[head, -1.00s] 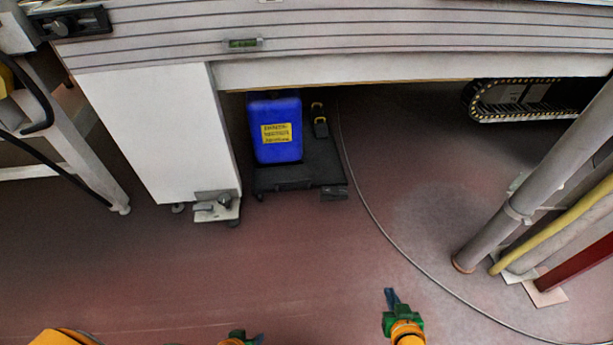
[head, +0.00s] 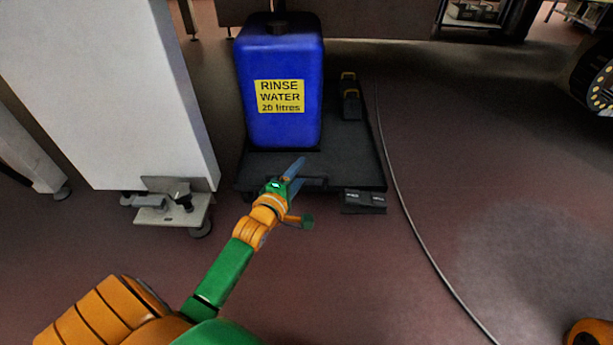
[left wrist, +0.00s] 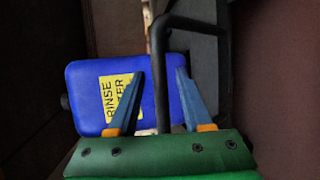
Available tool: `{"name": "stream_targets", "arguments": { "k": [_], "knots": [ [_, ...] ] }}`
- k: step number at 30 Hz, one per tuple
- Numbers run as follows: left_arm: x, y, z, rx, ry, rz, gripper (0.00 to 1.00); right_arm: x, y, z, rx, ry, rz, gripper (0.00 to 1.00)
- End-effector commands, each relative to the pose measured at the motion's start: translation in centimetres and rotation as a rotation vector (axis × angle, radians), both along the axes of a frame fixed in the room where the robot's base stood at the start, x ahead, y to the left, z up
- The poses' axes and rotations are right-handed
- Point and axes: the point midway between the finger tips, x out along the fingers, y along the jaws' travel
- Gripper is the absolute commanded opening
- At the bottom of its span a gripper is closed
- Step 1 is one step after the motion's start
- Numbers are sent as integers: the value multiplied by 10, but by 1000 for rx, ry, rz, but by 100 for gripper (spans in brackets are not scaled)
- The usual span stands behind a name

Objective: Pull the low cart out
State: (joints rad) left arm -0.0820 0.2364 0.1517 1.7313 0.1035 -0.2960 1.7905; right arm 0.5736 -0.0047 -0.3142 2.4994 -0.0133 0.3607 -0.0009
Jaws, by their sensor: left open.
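The low cart (head: 352,150) is a dark flat platform under the machine, carrying a blue rinse water canister (head: 277,125). My left gripper (head: 299,172) is at the cart's front edge, open. In the left wrist view, a black bar handle (left wrist: 161,50) runs between the open blue fingers (left wrist: 160,76), with neither finger clearly closed on it. The blue canister (left wrist: 90,92) lies behind them in that view. A dark block with two small labelled pads (head: 363,201) sits at the cart's front right corner. My right gripper is out of view.
A thin cable (head: 415,225) curves along the floor on the right. The floor in front of the cart looks clear.

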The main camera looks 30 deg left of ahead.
Motion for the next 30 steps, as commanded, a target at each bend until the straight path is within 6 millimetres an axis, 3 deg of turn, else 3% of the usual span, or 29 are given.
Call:
{"name": "stream_targets", "arguments": {
  "k": [1,4,12,14,18,30],
  "knots": [
    [9,1,-8,2,-4,-2,50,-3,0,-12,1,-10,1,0],
    [20,3,-8,2,-2,-2,50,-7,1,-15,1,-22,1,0],
    [24,3,-5,0,2,-1,50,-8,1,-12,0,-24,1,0],
    [24,3,-5,1,2,-1,36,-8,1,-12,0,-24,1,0],
    [24,3,-5,1,2,-1,0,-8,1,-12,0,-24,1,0],
    [24,3,-6,1,3,-2,0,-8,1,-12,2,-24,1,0]
  ]
}}
